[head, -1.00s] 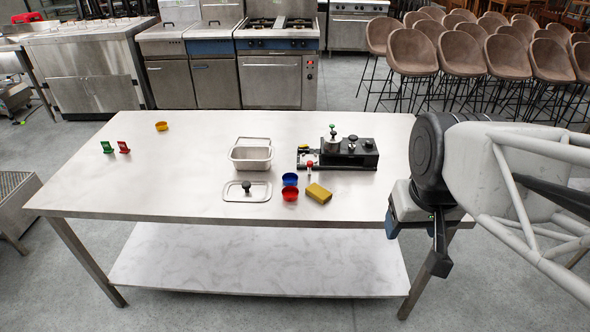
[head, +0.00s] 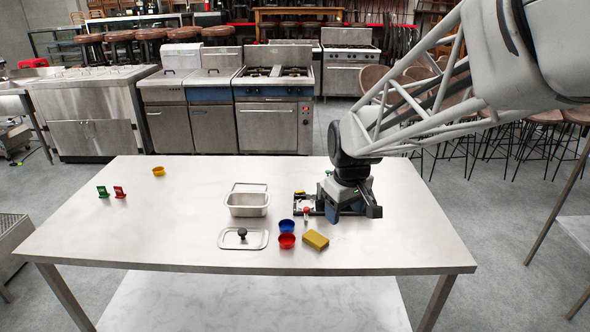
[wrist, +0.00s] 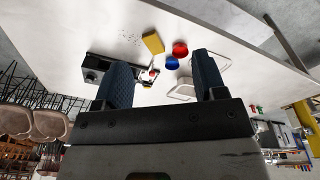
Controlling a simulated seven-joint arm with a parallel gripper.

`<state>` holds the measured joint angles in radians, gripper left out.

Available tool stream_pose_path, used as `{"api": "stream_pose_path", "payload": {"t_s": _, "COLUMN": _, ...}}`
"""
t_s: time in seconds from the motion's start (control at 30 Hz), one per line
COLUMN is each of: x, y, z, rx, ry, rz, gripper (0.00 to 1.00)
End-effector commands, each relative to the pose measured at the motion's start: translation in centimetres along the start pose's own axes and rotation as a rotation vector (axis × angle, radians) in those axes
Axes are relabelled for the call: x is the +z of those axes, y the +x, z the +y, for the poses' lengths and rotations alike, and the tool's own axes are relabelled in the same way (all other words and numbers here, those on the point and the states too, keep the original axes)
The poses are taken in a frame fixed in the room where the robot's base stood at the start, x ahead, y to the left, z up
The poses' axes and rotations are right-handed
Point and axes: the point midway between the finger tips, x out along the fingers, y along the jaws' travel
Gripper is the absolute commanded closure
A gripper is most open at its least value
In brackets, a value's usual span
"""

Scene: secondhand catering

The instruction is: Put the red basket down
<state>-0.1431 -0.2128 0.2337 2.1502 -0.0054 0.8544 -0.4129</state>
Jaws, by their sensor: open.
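The red basket (head: 287,241) is a small round red cup standing on the steel table, in front of a similar blue cup (head: 286,226) and left of a yellow sponge (head: 316,240). The red basket also shows in the wrist view (wrist: 180,49), beyond the fingers. My gripper (head: 352,212) is open and empty. In the wrist view my two fingers (wrist: 163,82) stand wide apart.
A steel pan (head: 248,206) and a lid with a black knob (head: 243,239) lie left of the cups. Green (head: 102,191) and red (head: 120,192) small items and a yellow cup (head: 159,171) are further left. The table's left front is clear.

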Motion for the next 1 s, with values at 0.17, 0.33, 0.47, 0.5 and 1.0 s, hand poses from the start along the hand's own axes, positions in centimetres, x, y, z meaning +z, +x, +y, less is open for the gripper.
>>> {"api": "stream_pose_path", "payload": {"t_s": 0.17, "x": -4.3, "y": 2.9, "z": 0.1, "rx": -0.013, "ry": -0.097, "rz": -0.018, "gripper": 0.35}}
{"api": "stream_pose_path", "payload": {"t_s": 0.33, "x": -8.1, "y": 5.8, "z": 0.1, "rx": -0.025, "ry": -0.189, "rz": -0.034, "gripper": 0.35}}
{"api": "stream_pose_path", "payload": {"t_s": 0.47, "x": -11.0, "y": 8.2, "z": -0.2, "rx": -0.034, "ry": -0.258, "rz": -0.044, "gripper": 0.35}}
{"api": "stream_pose_path", "payload": {"t_s": 0.5, "x": -11.8, "y": 9.0, "z": -0.2, "rx": -0.037, "ry": -0.280, "rz": -0.047, "gripper": 0.35}}
{"api": "stream_pose_path", "payload": {"t_s": 1.0, "x": -20.7, "y": 19.3, "z": -2.4, "rx": -0.072, "ry": -0.529, "rz": -0.082, "gripper": 0.35}}
